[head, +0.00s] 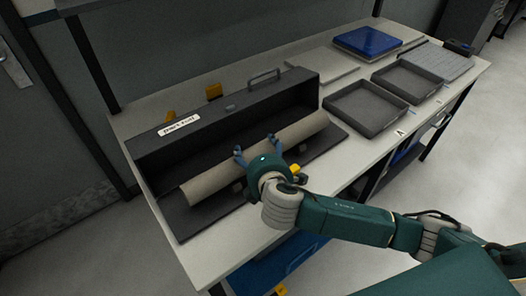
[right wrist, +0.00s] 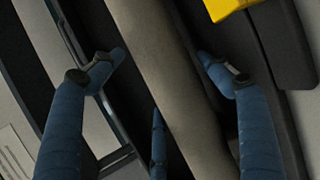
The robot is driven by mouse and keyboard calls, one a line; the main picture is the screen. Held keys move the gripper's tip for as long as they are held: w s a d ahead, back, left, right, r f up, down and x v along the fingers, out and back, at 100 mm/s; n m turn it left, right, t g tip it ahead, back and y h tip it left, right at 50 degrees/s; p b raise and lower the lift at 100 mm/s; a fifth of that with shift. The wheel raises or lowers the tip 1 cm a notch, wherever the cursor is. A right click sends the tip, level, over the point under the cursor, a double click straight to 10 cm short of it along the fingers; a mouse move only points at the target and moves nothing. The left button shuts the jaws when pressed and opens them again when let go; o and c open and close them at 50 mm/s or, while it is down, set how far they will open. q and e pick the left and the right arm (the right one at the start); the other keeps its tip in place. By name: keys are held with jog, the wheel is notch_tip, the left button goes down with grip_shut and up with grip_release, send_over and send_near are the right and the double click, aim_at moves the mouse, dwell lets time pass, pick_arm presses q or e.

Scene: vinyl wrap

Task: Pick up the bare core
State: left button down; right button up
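The bare core (head: 212,180) is a long grey-beige cylinder lying at a slant in an open black case on the table. My right gripper (head: 255,146) is at the core's middle in the head view, its blue fingers spread. In the right wrist view the core (right wrist: 160,45) runs between the open fingers of the right gripper (right wrist: 161,62), with a visible gap on each side. I cannot tell how far the fingertips reach down beside it. The gripper hides part of the core's middle in the head view. My left gripper is not in view.
The black case (head: 232,122) has a raised back wall with a label and a handle. Two grey trays (head: 366,125) and a blue box (head: 366,41) sit on the table to the right. A yellow part (right wrist: 225,8) shows near the fingers.

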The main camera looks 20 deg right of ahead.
jog(key=c, duration=0.9)
jog(key=shift+r, duration=0.1)
